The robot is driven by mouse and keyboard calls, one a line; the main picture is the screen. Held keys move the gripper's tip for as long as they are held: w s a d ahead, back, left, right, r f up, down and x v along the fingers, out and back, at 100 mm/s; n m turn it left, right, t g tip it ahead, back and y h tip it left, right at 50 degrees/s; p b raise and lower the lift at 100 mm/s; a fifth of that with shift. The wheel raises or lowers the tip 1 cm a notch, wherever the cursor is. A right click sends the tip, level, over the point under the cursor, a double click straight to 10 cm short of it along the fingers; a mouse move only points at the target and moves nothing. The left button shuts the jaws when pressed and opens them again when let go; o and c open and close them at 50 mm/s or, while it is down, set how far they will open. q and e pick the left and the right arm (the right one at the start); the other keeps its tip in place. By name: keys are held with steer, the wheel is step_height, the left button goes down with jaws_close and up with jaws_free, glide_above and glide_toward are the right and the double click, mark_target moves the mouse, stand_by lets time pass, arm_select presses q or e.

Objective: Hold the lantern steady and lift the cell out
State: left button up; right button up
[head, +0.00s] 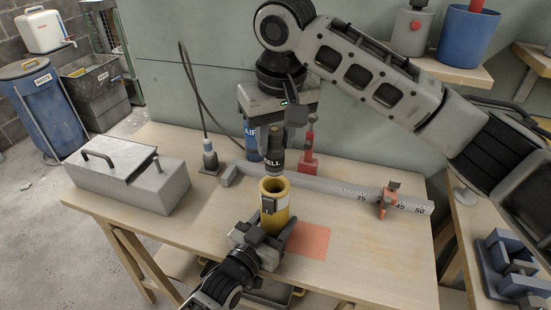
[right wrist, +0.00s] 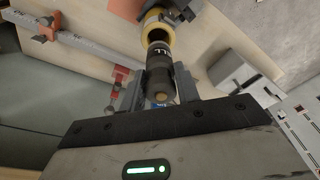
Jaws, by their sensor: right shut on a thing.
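The lantern (head: 273,220) is a yellow upright tube with a grey catch on its front and an open top. Its rim also shows in the right wrist view (right wrist: 154,17). My left gripper (head: 262,240) is at its lower part, with grey fingers close around it; their grip is not clear. The cell (head: 275,162) is a dark cylinder with white lettering, upright just above and behind the lantern's mouth. My right gripper (head: 274,135) is shut on the cell's upper part from above. The cell (right wrist: 158,65) also shows between the fingers in the right wrist view.
A grey lidded box (head: 130,185) stands on the left of the bench. A grey measuring rail (head: 340,190) with an orange stop lies behind the lantern. A blue AIR can (head: 252,148) and a red object (head: 309,160) stand behind my right gripper. A pinkish square (head: 309,241) marks the bench.

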steer(key=shift+r, duration=1)
arm_select(q)
steer(key=o, duration=1.3)
steer(key=shift+c, duration=0.2)
